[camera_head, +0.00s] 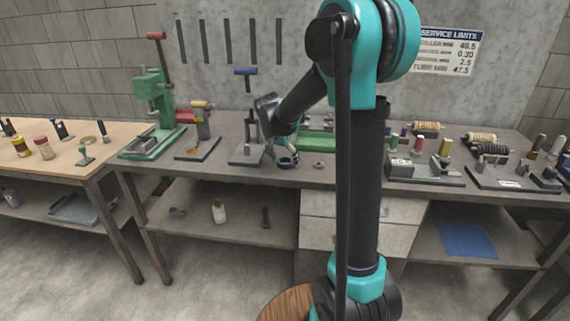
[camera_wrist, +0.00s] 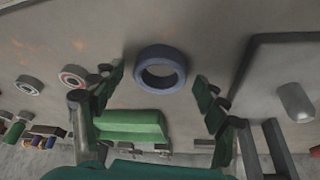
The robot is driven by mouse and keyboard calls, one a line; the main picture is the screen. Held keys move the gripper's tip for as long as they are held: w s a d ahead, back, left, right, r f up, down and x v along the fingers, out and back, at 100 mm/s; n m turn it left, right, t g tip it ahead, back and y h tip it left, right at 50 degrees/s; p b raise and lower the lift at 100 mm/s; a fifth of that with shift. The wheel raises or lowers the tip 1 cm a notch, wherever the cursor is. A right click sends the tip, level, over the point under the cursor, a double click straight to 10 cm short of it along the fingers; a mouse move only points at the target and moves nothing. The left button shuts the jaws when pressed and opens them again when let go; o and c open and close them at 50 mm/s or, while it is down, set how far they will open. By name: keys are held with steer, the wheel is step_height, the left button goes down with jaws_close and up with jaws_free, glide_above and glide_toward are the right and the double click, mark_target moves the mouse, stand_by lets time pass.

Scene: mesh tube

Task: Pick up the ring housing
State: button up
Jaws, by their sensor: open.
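The ring housing, a dark blue-grey ring with an open centre, lies flat on the grey bench; it shows in the wrist view (camera_wrist: 160,70) and small in the head view (camera_head: 286,162). My gripper (camera_wrist: 160,84) is open, with its two green fingers apart on the left and right of the ring. The ring lies between and slightly beyond the fingertips in the wrist view, with no visible contact. In the head view my gripper (camera_head: 289,148) is low over the bench by the ring, partly hidden by my arm.
Two smaller rings, a grey one (camera_wrist: 28,85) and a red-marked one (camera_wrist: 72,77), lie to the left in the wrist view. A green block (camera_wrist: 130,125) is close below. A dark plate with a pale post (camera_wrist: 295,102) stands to the right. A green press (camera_head: 152,110) stands at the bench's left.

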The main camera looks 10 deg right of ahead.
steer(key=shift+c, duration=0.6)
steer(key=c, duration=1.4)
steer(key=shift+r, duration=0.1)
